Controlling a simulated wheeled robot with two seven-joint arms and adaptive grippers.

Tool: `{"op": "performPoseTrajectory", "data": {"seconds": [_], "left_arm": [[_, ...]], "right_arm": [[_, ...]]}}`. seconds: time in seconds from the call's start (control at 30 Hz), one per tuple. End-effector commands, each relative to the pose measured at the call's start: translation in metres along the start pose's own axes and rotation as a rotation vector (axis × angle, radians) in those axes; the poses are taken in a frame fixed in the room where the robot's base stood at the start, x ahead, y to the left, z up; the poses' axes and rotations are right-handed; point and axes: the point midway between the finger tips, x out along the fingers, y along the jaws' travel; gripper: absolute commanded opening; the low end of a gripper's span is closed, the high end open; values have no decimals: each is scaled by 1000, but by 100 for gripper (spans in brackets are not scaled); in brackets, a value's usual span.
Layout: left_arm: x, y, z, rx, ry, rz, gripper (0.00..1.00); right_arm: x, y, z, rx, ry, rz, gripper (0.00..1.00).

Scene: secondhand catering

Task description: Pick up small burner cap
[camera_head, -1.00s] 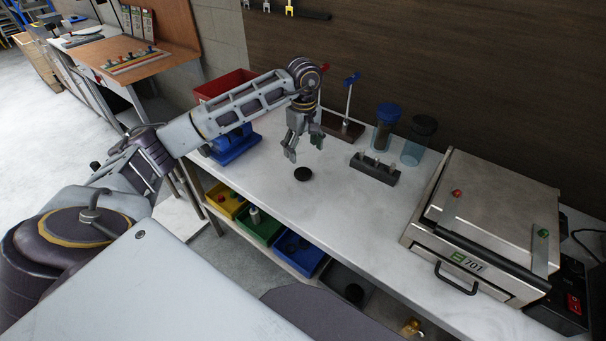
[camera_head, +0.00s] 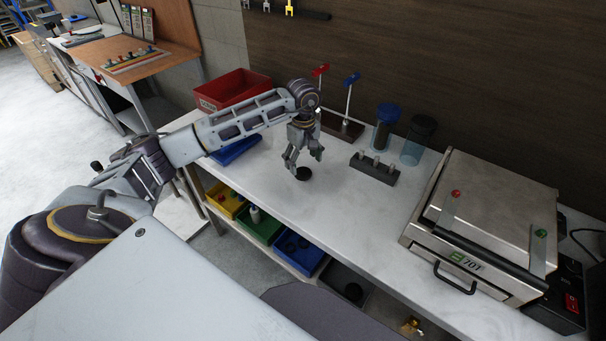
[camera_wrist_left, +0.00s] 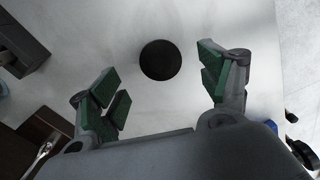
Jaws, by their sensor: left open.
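The small burner cap (camera_head: 303,174) is a flat black disc lying on the white worktop. In the left wrist view the cap (camera_wrist_left: 160,60) lies beyond the fingertips, roughly centred between them and touching neither. My left gripper (camera_head: 304,164) is open and empty, just above and beside the cap, pointing down. Its green-padded fingers (camera_wrist_left: 163,88) are spread wide in the left wrist view. My right gripper is not in view.
A steel press (camera_head: 487,219) stands on the right of the worktop (camera_head: 345,222). A dark block with pegs (camera_head: 374,168), two cylinders and a stand with red and blue handles stand behind. A red bin (camera_head: 232,89) is at the left.

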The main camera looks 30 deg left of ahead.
Motion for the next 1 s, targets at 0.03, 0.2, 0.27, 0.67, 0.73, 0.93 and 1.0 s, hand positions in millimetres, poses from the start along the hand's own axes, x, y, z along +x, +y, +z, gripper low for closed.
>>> {"op": "performPoseTrajectory", "data": {"seconds": [0.03, 0.2, 0.27, 0.67, 0.73, 0.93, 1.0], "left_arm": [[3, 0, 0, 0, -1, -2, 78], [18, -1, -2, -1, -1, -3, 78], [24, -1, -2, -2, -2, -4, 78], [46, 0, -2, 0, -1, 0, 78], [46, 0, -2, 0, -1, 0, 78], [46, 0, -2, 0, -1, 0, 78], [46, 0, -2, 0, -1, 0, 78]], "right_arm": [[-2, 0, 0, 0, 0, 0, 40], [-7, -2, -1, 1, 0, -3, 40], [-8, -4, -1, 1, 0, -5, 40], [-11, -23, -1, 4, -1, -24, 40], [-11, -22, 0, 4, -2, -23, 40], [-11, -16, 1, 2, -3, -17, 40], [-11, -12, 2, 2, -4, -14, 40]]}}
